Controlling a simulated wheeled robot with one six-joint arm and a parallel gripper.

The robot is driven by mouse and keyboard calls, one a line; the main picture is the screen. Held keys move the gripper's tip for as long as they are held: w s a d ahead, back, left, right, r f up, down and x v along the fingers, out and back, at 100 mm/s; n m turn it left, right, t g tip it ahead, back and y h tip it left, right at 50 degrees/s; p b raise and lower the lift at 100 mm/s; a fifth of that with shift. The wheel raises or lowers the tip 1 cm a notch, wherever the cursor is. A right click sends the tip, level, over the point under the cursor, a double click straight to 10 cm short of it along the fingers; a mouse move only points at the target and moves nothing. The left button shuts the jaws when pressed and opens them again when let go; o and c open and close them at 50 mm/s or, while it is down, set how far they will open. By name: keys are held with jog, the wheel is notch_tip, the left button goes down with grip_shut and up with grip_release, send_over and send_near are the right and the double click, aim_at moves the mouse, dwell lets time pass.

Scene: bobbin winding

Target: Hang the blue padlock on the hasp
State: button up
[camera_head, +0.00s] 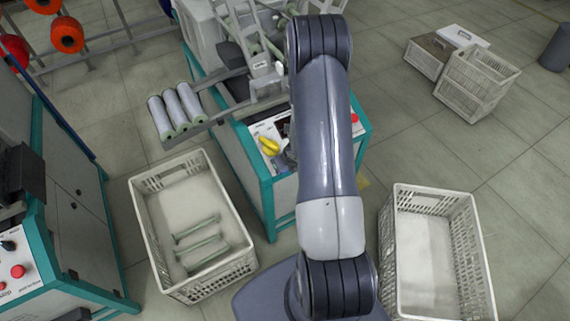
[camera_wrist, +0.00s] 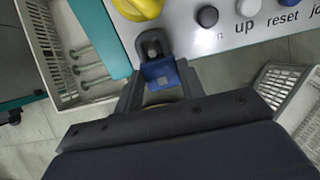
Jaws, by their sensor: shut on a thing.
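The blue padlock (camera_wrist: 163,76) is between the fingers of my gripper (camera_wrist: 160,88) in the wrist view, and the gripper is shut on it. A dark grey fitting (camera_wrist: 153,43), which looks like the hasp, shows just above the padlock at the edge of the white control panel (camera_wrist: 190,20). The padlock appears right up against it. I cannot tell whether the shackle passes through the hasp. In the head view my arm hides the padlock and most of the gripper.
A yellow knob (camera_wrist: 142,6) sits just above the hasp, with several push buttons to its right. The yellow knob also shows in the head view (camera_head: 269,146). White crates stand left (camera_head: 150,232) and right (camera_head: 390,250) of the machine; the left holds rods.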

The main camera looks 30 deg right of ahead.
jog(key=shift+s+f+b, duration=0.3)
jog(key=shift+s+b, duration=0.2)
jog(key=shift+b, duration=0.15)
dwell(0.4)
jog(key=o, duration=1.2)
jog(key=shift+o, duration=0.2)
jog(key=p+v, duration=0.4)
jog(key=v, duration=0.7)
jog(key=shift+w, duration=0.1)
